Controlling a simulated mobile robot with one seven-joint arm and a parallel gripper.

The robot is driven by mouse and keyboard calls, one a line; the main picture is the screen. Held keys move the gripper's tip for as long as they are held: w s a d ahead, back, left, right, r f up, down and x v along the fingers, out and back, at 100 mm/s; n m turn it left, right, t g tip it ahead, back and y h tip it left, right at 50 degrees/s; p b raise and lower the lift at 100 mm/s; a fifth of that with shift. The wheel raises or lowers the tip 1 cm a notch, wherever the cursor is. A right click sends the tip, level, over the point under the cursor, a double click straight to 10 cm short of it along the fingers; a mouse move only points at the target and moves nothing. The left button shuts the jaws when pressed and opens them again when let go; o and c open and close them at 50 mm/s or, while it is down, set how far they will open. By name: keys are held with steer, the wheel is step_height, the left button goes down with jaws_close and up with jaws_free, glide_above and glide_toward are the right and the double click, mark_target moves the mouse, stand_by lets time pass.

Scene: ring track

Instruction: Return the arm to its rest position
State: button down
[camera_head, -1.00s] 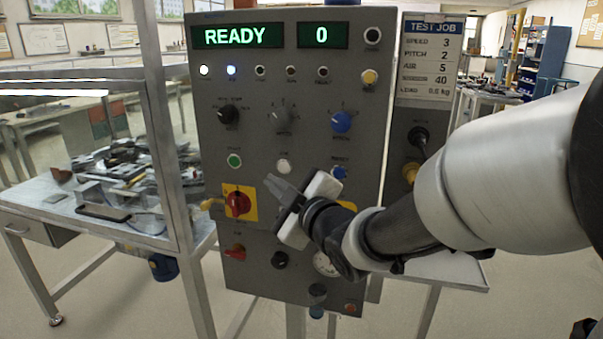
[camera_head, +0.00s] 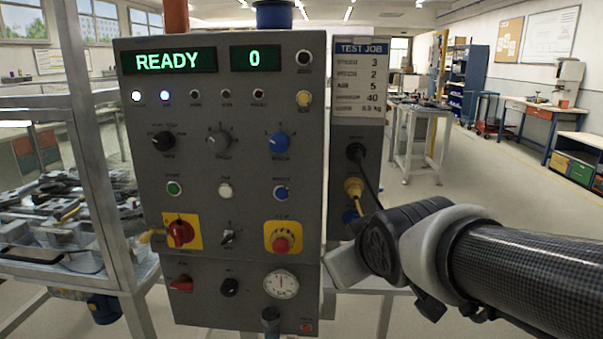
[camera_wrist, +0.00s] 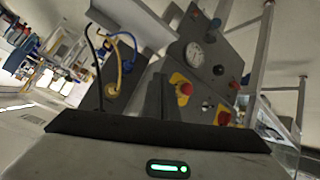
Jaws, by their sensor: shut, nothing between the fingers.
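My arm reaches in from the right in the head view. My gripper (camera_head: 346,267) is at the lower right edge of the grey control panel (camera_head: 240,165), with its fingers hard to make out there. In the wrist view the dark fingers (camera_wrist: 162,85) are together with nothing held, in front of the tilted panel. The panel display (camera_head: 190,61) reads READY and the second display (camera_head: 255,58) reads 0. The red emergency button (camera_head: 281,244) on its yellow plate and the round gauge (camera_head: 281,284) are in clear view.
A side box with a yellow connector (camera_head: 353,188) and cables is close above my gripper. A metal-framed enclosure (camera_head: 100,150) stands at the left. A test job card (camera_head: 360,78) is at the upper right of the panel. Open floor (camera_head: 470,180) lies to the right.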

steer(key=s+d+f+m+g+h, duration=0.1)
steer(key=s+d+f+m+g, duration=0.15)
steer(key=s, duration=0.45)
steer(key=s+d+f+m+g, duration=0.1)
steer(key=s+d+m+g, duration=0.15)
steer(key=s, duration=0.55)
step_height(320, 180, up, 24)
steer(key=m+p, duration=0.1)
steer(key=p, duration=2.2)
steer(key=shift+d+p, duration=0.4)
steer(key=shift+d, duration=0.05)
steer(key=shift+f, duration=0.1)
